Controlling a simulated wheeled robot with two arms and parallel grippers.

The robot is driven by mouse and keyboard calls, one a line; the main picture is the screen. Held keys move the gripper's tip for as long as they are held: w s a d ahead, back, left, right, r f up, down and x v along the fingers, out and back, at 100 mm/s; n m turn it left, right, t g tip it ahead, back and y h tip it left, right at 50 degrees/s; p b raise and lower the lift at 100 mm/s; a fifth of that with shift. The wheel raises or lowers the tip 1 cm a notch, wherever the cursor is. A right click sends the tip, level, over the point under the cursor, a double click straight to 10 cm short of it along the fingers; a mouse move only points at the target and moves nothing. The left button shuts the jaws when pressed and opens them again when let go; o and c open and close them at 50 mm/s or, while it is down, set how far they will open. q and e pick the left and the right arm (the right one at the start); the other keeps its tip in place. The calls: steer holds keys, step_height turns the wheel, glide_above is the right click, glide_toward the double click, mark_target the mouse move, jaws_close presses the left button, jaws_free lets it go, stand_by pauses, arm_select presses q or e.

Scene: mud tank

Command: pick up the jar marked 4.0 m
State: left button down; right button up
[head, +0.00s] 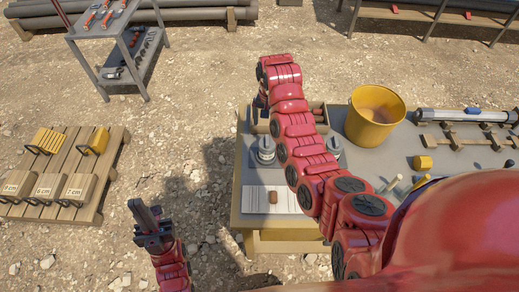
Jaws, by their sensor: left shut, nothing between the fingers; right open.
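A jar with a grey top (264,150) stands at the left part of the grey table. A second similar jar (334,148) stands to its right, partly hidden by my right arm. I cannot read a 4.0 m mark on either. My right arm reaches across the table, and its gripper (260,106) hangs at the table's far left edge, beyond the first jar. It is small and partly hidden, but open. My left gripper (147,215) is shut and empty, above the gravel to the left of the table.
A wooden box (318,107), a yellow bucket (375,115) and a long tube (455,116) are on the table. A pallet (84,205) with labelled blocks and a tool cart (110,48) stand left; gravel between is clear.

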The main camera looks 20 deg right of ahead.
mark_target(268, 140)
steer(key=shift+s+f+b, duration=0.1)
steer(key=shift+s+b, duration=0.15)
steer(key=shift+b, duration=0.05)
step_height(268, 140, down, 10)
steer(key=b, duration=0.9)
steer(key=shift+w+f, duration=0.1)
steer(key=shift+f+p, duration=0.5)
steer(key=shift+p, duration=0.4)
steer(key=shift+f+p, duration=0.5)
steer(key=shift+p, duration=0.1)
steer(key=shift+w+a+f+p, duration=0.1)
steer(key=shift+w+f+p, duration=0.05)
steer(key=shift+f+p, duration=0.55)
steer(key=shift+f, duration=1.6)
jaws_close()
